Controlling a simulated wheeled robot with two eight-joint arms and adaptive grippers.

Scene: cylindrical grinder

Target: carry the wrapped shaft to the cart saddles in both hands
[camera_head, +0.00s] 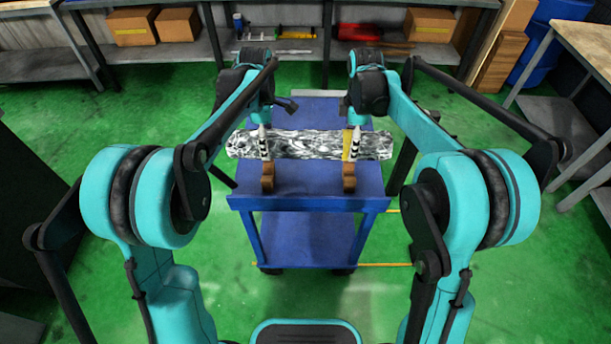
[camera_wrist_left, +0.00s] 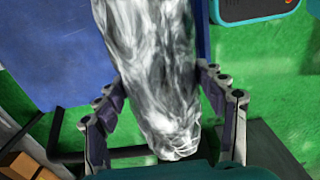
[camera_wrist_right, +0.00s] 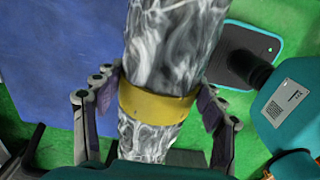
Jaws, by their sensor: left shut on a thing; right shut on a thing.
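The wrapped shaft (camera_head: 305,145), in shiny grey-white wrapping with a yellow band (camera_head: 347,145) near its right end, lies level across the blue cart (camera_head: 310,203) in the head view. Two brown saddles stand on the cart's near part, the left saddle (camera_head: 267,178) and the right saddle (camera_head: 349,178). The shaft overlaps their upper parts; I cannot tell whether it touches them. My left gripper (camera_head: 265,145) is shut on the shaft near its left end, one finger on each side (camera_wrist_left: 162,95). My right gripper (camera_head: 352,143) is shut around the shaft at the yellow band (camera_wrist_right: 157,105).
The cart has a lower shelf (camera_head: 305,238) and stands on a green floor (camera_head: 180,110). Behind it is a shelf with cardboard boxes (camera_head: 133,27) and a red item (camera_head: 360,32). A wooden-topped table (camera_head: 585,40) stands at right. Floor around the cart is mostly clear.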

